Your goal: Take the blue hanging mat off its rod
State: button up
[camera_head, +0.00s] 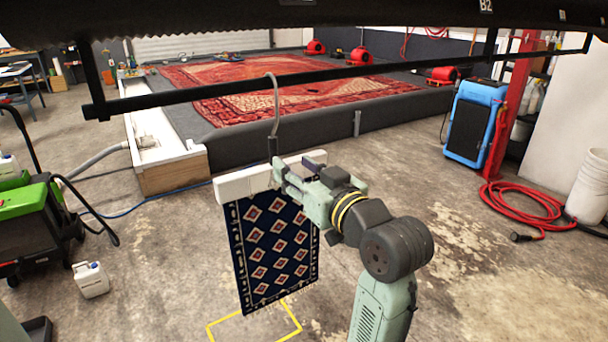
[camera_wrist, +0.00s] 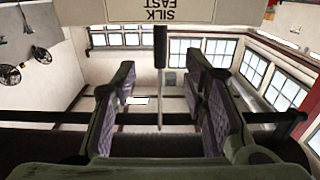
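The blue mat (camera_head: 275,250) has a dark blue field with red and cream diamonds. It hangs from a white clamp bar (camera_head: 236,187), whose grey hook (camera_head: 276,100) curves over the black rod (camera_head: 230,90). My gripper (camera_head: 294,168) is at the clamp bar, by the foot of the hook's dark stem. In the wrist view my gripper (camera_wrist: 161,78) is open, with purple pads either side of the stem (camera_wrist: 160,48) and gaps on both sides. The clamp bar's label (camera_wrist: 163,10) is upside down there. The mat is out of the wrist view.
A low grey platform with red rugs (camera_head: 290,95) lies behind the rod. A blue machine (camera_head: 473,120) and red hose (camera_head: 515,208) are at right. A green machine (camera_head: 32,220) and white jug (camera_head: 91,279) are at left. Floor below the mat is clear, with a yellow outline (camera_head: 255,325).

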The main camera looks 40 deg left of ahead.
aim_at(275, 151)
jog(key=shift+x, duration=4.8)
grip_shut()
jog(key=shift+r, duration=0.2)
jog(key=shift+r+p, duration=2)
jog(key=shift+r, duration=0.15)
jog(key=shift+d, duration=0.15)
